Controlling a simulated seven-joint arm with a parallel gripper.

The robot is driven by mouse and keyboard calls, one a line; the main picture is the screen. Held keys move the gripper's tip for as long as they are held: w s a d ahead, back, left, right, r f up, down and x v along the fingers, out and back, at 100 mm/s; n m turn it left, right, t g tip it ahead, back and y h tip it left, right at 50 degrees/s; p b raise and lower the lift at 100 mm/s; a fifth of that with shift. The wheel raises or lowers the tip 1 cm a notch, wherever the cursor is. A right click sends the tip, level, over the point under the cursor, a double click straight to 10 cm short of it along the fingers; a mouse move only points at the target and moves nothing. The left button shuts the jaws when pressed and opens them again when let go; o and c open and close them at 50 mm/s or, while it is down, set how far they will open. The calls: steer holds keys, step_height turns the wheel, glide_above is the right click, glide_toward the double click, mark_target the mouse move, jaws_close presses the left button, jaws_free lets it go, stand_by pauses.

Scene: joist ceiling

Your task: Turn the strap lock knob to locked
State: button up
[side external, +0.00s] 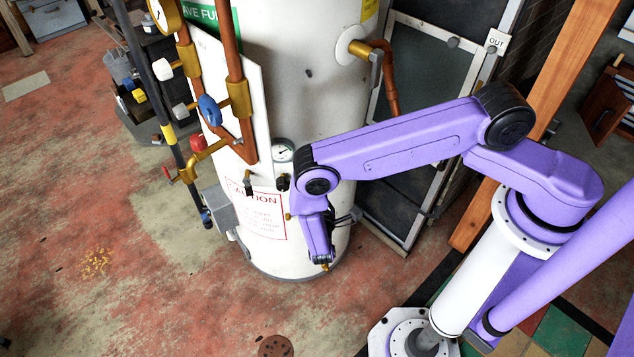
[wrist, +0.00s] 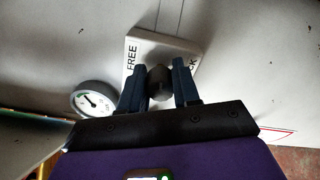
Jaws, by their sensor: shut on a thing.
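The strap lock knob (wrist: 160,83) is a dark, rounded knob in the middle of the wrist view. It stands on a white plate (wrist: 140,47) with "FREE" on its left part and a partly hidden word ending in "CK" on its right. My gripper (wrist: 159,85) has one dark blue finger on each side of the knob and is shut on it. I cannot tell which mark the knob points to. In the side view my arm hides the knob and its plate, and the fingers cannot be made out.
A round gauge (wrist: 95,100) is close to the left finger; it also shows on the white tank (side external: 300,80) in the side view. A red-lettered caution sign (side external: 258,210) is below it. Copper pipes with a blue valve handle (side external: 210,110) stand left. A wooden post (side external: 540,110) stands right.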

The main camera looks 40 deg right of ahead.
steer(key=shift+m, duration=1)
steer(key=o, duration=1.1)
steer(key=shift+c, duration=0.2)
steer(key=v, duration=1.7)
steer(key=shift+s+a, duration=0.2)
steer(key=shift+s, duration=0.05)
